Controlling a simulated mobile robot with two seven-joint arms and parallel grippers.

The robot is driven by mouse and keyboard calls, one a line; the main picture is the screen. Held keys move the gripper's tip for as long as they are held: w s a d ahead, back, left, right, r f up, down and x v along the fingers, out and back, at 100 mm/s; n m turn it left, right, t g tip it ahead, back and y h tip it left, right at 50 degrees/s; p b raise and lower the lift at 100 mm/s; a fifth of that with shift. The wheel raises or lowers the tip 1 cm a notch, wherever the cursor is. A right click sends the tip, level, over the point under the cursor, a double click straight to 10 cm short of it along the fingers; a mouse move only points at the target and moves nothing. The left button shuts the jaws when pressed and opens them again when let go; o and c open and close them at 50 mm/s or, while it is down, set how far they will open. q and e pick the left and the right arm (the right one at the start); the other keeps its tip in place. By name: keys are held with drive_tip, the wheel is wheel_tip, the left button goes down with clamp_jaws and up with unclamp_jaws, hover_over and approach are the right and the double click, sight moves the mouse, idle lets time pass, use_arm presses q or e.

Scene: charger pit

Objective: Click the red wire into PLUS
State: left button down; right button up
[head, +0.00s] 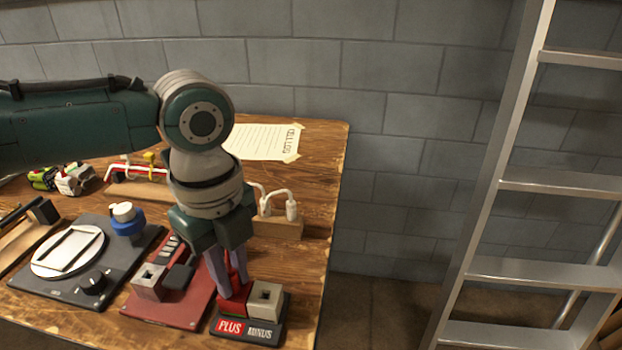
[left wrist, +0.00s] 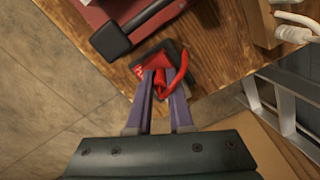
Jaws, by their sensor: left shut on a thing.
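The terminal block (head: 247,337) is a dark base near the table's front right corner. It bears a red PLUS label (head: 230,327) and a black label beside it that looks like MINUS. Above PLUS is a red socket (head: 236,308); above the other label is a cream socket (head: 265,298) with a square hole. My left gripper (head: 229,293) points down at the red socket, its purple fingers shut on the red wire (left wrist: 180,70). The wire loops beside the fingers in the left wrist view. The fingers hide its end, so I cannot tell whether it is seated. My right gripper is out of view.
A maroon device (head: 170,310) stands just left of the block. Further left is a dark plate device (head: 75,290). Behind is a wooden block with white plugs (head: 290,228). The table edge drops off at right, with a metal ladder (head: 500,200) beyond.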

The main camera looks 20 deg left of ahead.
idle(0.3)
use_arm(q)
drive_tip(key=c, duration=0.7)
unclamp_jaws()
drive_tip(key=shift+c, duration=0.2)
wheel_tip(320, 180, up, 7)
drive_tip(key=p, duration=0.8)
